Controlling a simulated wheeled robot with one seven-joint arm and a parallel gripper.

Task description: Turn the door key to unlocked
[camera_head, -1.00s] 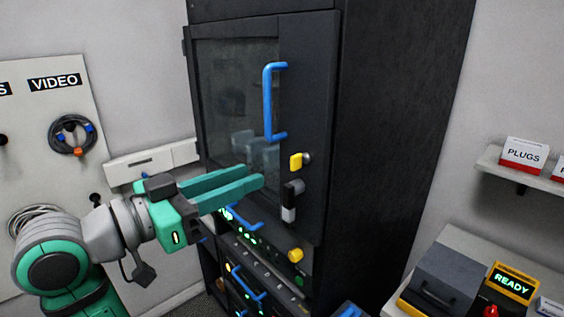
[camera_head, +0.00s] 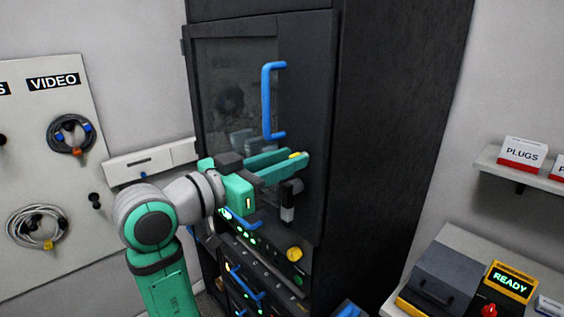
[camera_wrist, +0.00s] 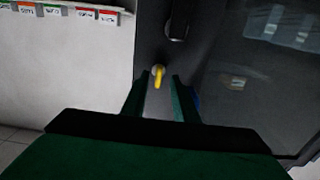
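The yellow door key (camera_head: 296,154) sits at the right edge of the dark cabinet door (camera_head: 308,100), below the blue handle (camera_head: 267,100). Only a sliver of it shows in the head view, as my fingers cover the rest. My green gripper (camera_head: 299,158) reaches in from the left with its fingertips at the key. In the wrist view the yellow key (camera_wrist: 157,76) lies between the two finger ends, with a gap to each side. The gripper is open around the key, not closed on it. Whether the key is locked or unlocked cannot be told.
A black and white latch-like block (camera_head: 288,202) is just below the fingers. Lit equipment with a yellow knob (camera_head: 294,254) sits lower in the cabinet. A cable board (camera_head: 55,130) is at left. A bench device reading READY (camera_head: 511,283) is at right.

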